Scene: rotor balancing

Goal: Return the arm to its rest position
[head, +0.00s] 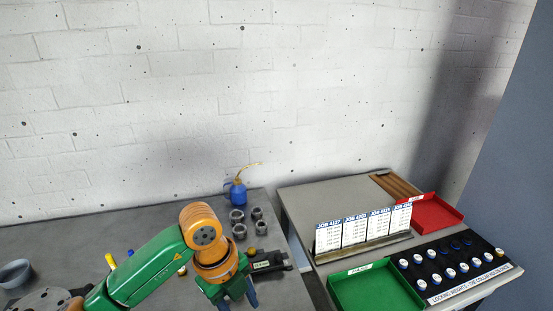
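My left arm (150,266), green with orange joints, reaches in from the lower left over the grey bench. It bends at an orange elbow and points down. My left gripper (237,301) is near the bottom edge of the head view. Its two dark blue fingers stand apart with nothing seen between them, so it looks open. A black device with a label (268,262) lies just right of and behind it. A grey disc with holes (42,299) is at the lower left, partly hidden by my arm. My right gripper is not in view.
Several metal nuts or collars (239,231) and a blue oil can (238,192) stand behind the gripper. A grey bowl (15,273) is far left. The right-hand table holds job cards (328,237), a green tray (376,290), a red tray (437,213) and a black weight rack (440,245).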

